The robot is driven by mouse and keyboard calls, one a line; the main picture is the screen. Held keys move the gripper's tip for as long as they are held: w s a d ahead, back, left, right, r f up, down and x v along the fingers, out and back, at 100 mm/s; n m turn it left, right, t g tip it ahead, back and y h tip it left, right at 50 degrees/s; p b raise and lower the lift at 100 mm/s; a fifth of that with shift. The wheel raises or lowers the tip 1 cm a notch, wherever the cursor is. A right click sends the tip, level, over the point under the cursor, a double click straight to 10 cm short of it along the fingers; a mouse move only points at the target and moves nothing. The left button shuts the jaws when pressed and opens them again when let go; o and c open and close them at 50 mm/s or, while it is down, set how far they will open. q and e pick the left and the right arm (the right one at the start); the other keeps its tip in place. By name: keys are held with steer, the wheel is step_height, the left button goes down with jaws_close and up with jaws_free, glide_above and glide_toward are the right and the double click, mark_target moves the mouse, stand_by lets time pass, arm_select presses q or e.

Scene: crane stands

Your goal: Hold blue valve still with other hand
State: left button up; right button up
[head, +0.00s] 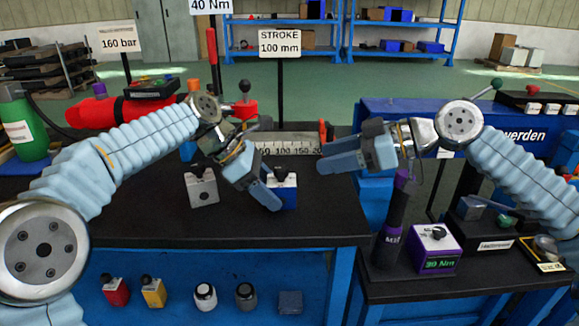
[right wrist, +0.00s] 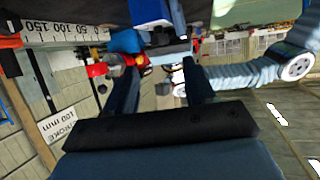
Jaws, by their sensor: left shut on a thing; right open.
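The blue valve (head: 287,194), a small blue and white block with a black knob, is on the dark bench top in the middle of the head view. My left gripper (head: 268,188) reaches down to it from the left and is shut on it; a finger covers its left part. My right gripper (head: 343,150) is open and empty, in the air to the right of the valve and higher. In the right wrist view, its two dark fingers stand apart with nothing held between them.
A grey valve (head: 202,188) stands left of the blue one. A ruler (head: 288,146) with a stroke sign is behind. A dark upright tool (head: 392,225) and a purple torque box (head: 435,247) stand on the right bench. The front bench top is clear.

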mark_target(285, 168)
steer(key=x, duration=0.9)
steer(key=shift+a+f, duration=0.1)
jaws_close()
